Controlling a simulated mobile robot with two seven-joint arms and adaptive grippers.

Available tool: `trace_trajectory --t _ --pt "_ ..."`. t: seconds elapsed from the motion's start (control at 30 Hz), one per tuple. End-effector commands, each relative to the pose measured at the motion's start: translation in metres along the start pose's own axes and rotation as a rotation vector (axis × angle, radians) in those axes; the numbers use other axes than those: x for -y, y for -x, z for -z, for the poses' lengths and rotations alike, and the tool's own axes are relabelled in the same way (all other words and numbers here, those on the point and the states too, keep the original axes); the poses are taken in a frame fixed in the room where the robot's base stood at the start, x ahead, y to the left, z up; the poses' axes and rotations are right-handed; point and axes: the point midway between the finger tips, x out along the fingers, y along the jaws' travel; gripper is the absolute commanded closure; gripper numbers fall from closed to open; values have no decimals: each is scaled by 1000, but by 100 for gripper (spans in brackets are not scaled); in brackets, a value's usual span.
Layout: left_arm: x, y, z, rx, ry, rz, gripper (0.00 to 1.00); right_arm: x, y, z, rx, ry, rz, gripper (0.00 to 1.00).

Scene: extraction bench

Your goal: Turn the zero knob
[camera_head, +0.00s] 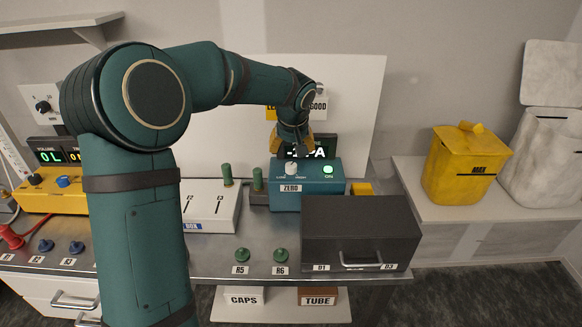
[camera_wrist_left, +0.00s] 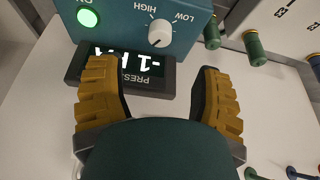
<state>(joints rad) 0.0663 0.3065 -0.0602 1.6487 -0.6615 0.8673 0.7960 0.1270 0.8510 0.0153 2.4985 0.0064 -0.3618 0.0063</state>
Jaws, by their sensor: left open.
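The zero knob (camera_head: 291,168) is a white knob on the face of a teal box (camera_head: 315,200) labelled ZERO, near a lit green ON light (camera_head: 328,169). In the left wrist view the knob (camera_wrist_left: 160,33) shows upside down between LOW and HIGH, beyond the fingertips. My left gripper (camera_head: 294,150) is above and behind the box; in the wrist view its two yellow fingers (camera_wrist_left: 158,78) are apart and empty, not touching the knob. A dark pressure display (camera_wrist_left: 122,70) lies between the fingers and the box. My right gripper is not in view.
A dark drawer box (camera_head: 360,232) stands right of the teal box. A white box (camera_head: 208,207) with green cylinders (camera_head: 227,175) nearby stands left. Green knobs R5 (camera_head: 242,255) and R6 (camera_head: 280,255) are at the front. A yellow bin (camera_head: 460,165) is far right.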

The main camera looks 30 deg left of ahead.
Motion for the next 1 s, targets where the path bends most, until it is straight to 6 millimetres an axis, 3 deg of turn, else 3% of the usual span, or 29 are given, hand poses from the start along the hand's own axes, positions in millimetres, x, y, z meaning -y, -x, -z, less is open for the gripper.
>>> trace_trajectory --t 0.2,0.5,0.93,0.97,1.0 --pt "1 -46 -1 4 0 2 34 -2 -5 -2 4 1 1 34" --pt "0 -87 -1 2 0 1 34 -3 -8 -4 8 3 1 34" --pt "0 -95 0 0 0 0 34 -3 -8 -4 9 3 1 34" --pt "0 -95 0 0 0 0 39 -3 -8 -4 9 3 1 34" --pt "0 -95 0 0 0 0 53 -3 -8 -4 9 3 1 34"
